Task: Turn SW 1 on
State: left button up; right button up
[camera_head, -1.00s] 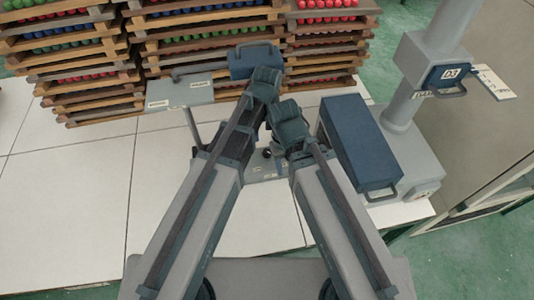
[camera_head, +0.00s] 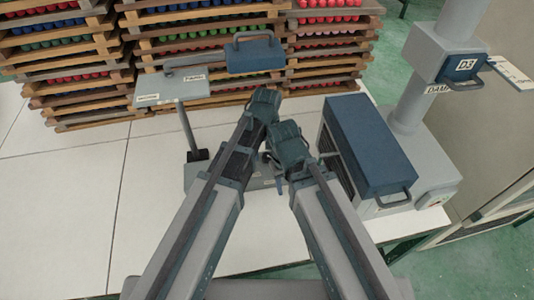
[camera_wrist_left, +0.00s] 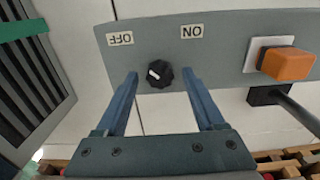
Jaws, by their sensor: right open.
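A black rotary knob (camera_wrist_left: 159,73) with a white mark sits on a grey panel (camera_wrist_left: 222,50) in the left wrist view, between an OFF label (camera_wrist_left: 120,39) and an ON label (camera_wrist_left: 192,31). Its mark points left, toward the OFF side. No SW 1 label is readable. My left gripper (camera_wrist_left: 160,76) is open, with one blue finger on each side of the knob and a gap to both. In the head view, my left gripper (camera_head: 263,108) hides the knob. My right gripper (camera_head: 288,148) is beside it, lower right, its fingers mostly hidden.
An orange switch (camera_wrist_left: 288,63) is on the panel right of the knob. A blue-topped box (camera_head: 368,143) stands right of my arms, with a grey column (camera_head: 410,105) beyond. Stacked wooden trays (camera_head: 75,75) line the back. The white table (camera_head: 60,190) is clear at left.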

pick_arm(q)
grip_shut()
dwell(0.3)
jog(key=m, duration=0.8)
jog(key=shift+m, duration=0.3)
jog(key=m, duration=0.4)
jog(key=shift+m, duration=2.6)
